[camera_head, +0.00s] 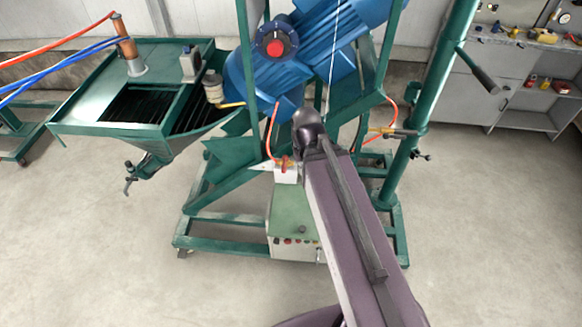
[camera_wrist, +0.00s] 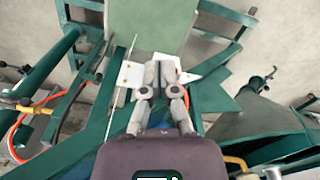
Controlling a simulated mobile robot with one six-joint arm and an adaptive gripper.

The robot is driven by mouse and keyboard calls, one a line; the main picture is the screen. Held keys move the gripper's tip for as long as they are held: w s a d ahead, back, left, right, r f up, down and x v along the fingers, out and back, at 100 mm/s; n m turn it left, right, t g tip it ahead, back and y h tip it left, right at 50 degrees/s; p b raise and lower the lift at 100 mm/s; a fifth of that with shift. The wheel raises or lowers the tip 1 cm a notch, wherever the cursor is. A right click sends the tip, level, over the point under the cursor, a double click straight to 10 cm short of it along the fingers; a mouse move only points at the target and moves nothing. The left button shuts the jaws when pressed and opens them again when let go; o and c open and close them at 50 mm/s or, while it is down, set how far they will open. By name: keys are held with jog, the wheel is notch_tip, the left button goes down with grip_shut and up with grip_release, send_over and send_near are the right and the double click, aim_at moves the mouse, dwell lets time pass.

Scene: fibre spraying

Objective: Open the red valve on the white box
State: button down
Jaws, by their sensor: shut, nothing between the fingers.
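The small white box (camera_head: 286,175) stands above the green-topped control cabinet in the head view. The red valve (camera_head: 285,162) is a small red piece on top of it, with an orange hose running up from it. In the wrist view my gripper (camera_wrist: 161,68) is shut and empty, its two fingers close together. The fingers point over white surfaces by the cabinet's green top and cover the middle of that area. The red valve cannot be made out behind them. In the head view my arm hides the gripper.
The control cabinet (camera_head: 294,245) has several buttons on its front. A green frame (camera_head: 225,218) with a large blue motor (camera_head: 330,30) stands around and behind the box. A green hopper (camera_head: 140,90) is at left. A grey workbench (camera_head: 525,80) stands at back right. Floor in front is clear.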

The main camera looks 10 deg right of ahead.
aim_at(285, 164)
jog(key=w+d+f+n+y+b, duration=0.2)
jog(key=w+d+f+n+b, duration=0.1)
jog(key=w+n, duration=0.4)
jog(key=w+d+f+n+t+y+b, duration=0.1)
jog(key=w+d+f+n+y+b, duration=0.1)
jog(key=w+d+f+n+b, duration=0.2)
jog(key=shift+w+d+f+n+b, duration=0.3)
jog(key=shift+w+f+n+b, duration=1.1)
jog(key=shift+n+b, duration=0.45)
jog(key=shift+f+b, duration=0.1)
jog(key=shift+b, duration=0.2)
jog(key=w+a+f+b, duration=0.2)
jog(key=a+f+b, duration=0.5)
jog(key=f+b, duration=0.2)
jog(key=shift+w+a, duration=0.2)
jog(key=shift+w, duration=0.05)
jog(key=shift+d+m+t, duration=0.15)
jog(key=shift+m+t, duration=0.15)
jog(key=shift+m, duration=0.05)
